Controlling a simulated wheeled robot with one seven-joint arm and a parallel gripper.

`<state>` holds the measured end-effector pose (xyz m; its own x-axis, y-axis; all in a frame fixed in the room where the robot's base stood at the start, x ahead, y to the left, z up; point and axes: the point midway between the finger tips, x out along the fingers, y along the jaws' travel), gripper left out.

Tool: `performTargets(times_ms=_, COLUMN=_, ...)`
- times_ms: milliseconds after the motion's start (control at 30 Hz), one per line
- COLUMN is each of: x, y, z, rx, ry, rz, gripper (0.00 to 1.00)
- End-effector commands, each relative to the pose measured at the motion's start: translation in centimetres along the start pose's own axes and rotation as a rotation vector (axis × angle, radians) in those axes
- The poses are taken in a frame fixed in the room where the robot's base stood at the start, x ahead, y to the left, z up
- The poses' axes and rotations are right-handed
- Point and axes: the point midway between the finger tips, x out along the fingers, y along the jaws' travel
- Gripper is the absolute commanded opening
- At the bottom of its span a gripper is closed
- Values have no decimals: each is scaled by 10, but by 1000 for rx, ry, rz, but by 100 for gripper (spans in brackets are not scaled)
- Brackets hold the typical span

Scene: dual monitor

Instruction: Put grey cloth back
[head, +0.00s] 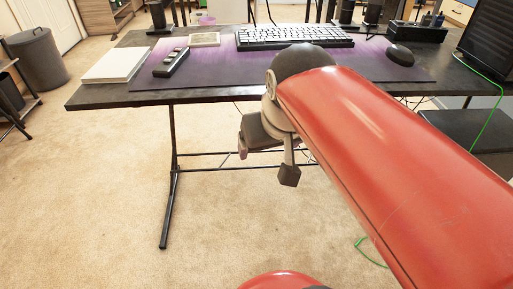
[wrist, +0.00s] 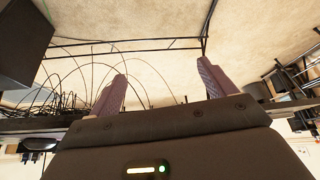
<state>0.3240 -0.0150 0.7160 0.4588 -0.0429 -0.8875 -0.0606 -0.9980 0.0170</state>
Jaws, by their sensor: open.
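I cannot make out a grey cloth in either view. My gripper (head: 264,163) hangs below the front edge of the desk (head: 110,95) in the head view, above the carpet. In the wrist view my gripper (wrist: 162,76) has its two purplish fingers spread apart. My red arm hides the right front part of the desk in the head view.
On the desk are a keyboard (head: 293,37), a mouse (head: 400,55), a remote (head: 172,62), a pale book (head: 116,65) and a black organizer (head: 416,33). A dark bin (head: 38,59) stands at far left. Desk legs and a crossbar stand near my gripper.

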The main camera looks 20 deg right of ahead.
Motion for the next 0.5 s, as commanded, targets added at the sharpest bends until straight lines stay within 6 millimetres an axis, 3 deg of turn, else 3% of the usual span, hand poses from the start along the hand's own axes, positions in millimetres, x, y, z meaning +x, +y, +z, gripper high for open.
performTargets(times_ms=33, x=9, y=-5, z=23, rx=-16, ry=5, rz=-13, gripper=83)
performTargets(times_ms=100, x=21, y=-9, z=46, rx=-29, ry=10, rz=-26, gripper=83)
performTargets(times_ms=200, x=32, y=-12, z=66, rx=-42, ry=14, rz=-39, gripper=83)
performTargets(times_ms=500, x=37, y=-13, z=75, rx=-46, ry=15, rz=-44, gripper=83)
